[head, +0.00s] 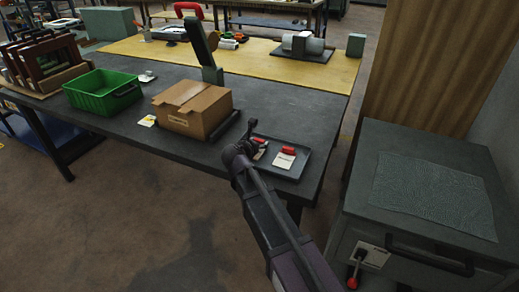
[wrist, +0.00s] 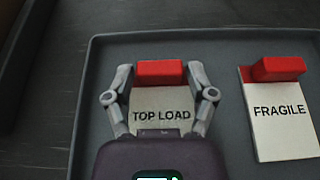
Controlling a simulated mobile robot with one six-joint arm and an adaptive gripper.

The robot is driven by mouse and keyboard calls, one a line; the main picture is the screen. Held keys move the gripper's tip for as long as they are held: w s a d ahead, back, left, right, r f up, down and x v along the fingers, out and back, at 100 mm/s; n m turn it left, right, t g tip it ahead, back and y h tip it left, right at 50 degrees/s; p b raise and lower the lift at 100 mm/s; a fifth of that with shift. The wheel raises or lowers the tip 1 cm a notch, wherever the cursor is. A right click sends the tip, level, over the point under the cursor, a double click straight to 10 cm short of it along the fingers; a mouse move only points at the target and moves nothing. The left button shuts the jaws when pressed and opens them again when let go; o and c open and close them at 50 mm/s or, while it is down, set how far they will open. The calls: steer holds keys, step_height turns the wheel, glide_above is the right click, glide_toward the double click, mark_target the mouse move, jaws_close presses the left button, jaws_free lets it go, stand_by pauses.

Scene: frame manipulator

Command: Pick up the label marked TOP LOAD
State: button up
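The TOP LOAD label (wrist: 160,105) is a pale card with a red block (wrist: 160,72) at its far end. It lies in a dark tray (wrist: 225,45). My gripper (wrist: 160,74) is open in the wrist view, with one fingertip on each side of the red block and very little space between. Whether the tips touch it is hard to tell. My palm hides the card's near end. In the head view my gripper (head: 252,146) is over the tray's left part (head: 283,172) and mostly hides this label.
A FRAGILE label (wrist: 278,118) with its own red block lies to the right in the same tray. A cardboard box (head: 193,108) stands left of the tray on the dark table (head: 165,77), with a green bin (head: 103,91) further left. A grey cabinet (head: 425,145) stands at right.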

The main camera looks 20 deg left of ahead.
steer(key=c, duration=0.3)
steer(key=shift+c, duration=0.2)
steer(key=shift+r, duration=0.1)
step_height(320, 180, up, 3)
steer(key=p, duration=0.3)
steer(key=shift+r+p, duration=0.2)
steer(key=shift+p, duration=0.15)
steer(key=s+d, duration=0.1)
steer(key=s, duration=0.4)
steer(key=s+d+r+p, duration=0.1)
steer(key=s+d, duration=0.1)
steer(key=s, duration=0.3)
steer(key=s+d, duration=0.1)
steer(key=s, duration=0.4)
steer(key=shift+s+d+r, duration=0.2)
steer(key=shift+d, duration=0.05)
